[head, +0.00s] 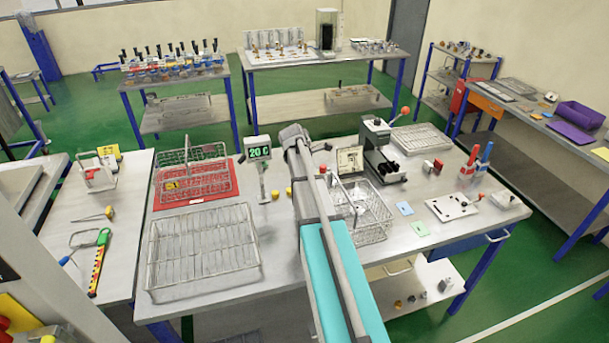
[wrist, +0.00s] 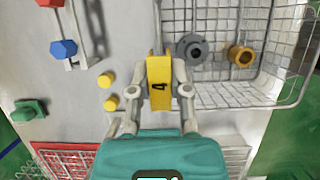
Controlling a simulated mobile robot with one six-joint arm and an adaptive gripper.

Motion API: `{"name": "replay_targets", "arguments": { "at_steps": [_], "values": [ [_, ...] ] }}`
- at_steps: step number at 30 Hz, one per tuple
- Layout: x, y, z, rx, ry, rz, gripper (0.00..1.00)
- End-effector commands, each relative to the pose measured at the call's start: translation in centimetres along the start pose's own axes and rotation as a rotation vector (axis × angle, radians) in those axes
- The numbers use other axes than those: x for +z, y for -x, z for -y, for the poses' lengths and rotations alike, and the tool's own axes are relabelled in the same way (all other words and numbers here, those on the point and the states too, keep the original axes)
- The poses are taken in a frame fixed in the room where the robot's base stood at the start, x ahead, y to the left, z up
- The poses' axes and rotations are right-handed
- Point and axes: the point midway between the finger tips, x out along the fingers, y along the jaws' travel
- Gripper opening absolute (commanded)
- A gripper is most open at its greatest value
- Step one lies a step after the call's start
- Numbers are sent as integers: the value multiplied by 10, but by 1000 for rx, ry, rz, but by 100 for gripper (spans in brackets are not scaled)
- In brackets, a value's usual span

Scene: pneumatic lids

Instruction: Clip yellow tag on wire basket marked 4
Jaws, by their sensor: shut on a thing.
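My gripper (wrist: 160,72) is shut on a yellow tag (wrist: 158,85) that bears a black 4. In the wrist view the tag is upright between the fingertips, just left of a wire basket (wrist: 203,92). That basket holds a grey flanged part and a brass part. In the head view a wire basket (head: 385,234) stands right of my arm, partly hidden by it. Another wire basket (head: 207,151) stands on a red mat at the left and carries a yellow tag (head: 172,185), its mark too small to read. My gripper is hidden behind my arm in the head view.
Two yellow cylinders (wrist: 107,91) stand left of the held tag. An empty wire tray (head: 158,258) lies at the front left. A press (head: 382,152) stands behind the right basket.

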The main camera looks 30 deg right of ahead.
Motion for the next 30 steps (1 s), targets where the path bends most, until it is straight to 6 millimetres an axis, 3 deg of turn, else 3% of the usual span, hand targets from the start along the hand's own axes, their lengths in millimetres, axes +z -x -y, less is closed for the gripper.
{"name": "replay_targets", "arguments": {
  "at_steps": [13,30],
  "values": [
    [-15,6,-3,7,18,0,0],
    [-26,-21,-3,7,19,0,0]
  ]
}}
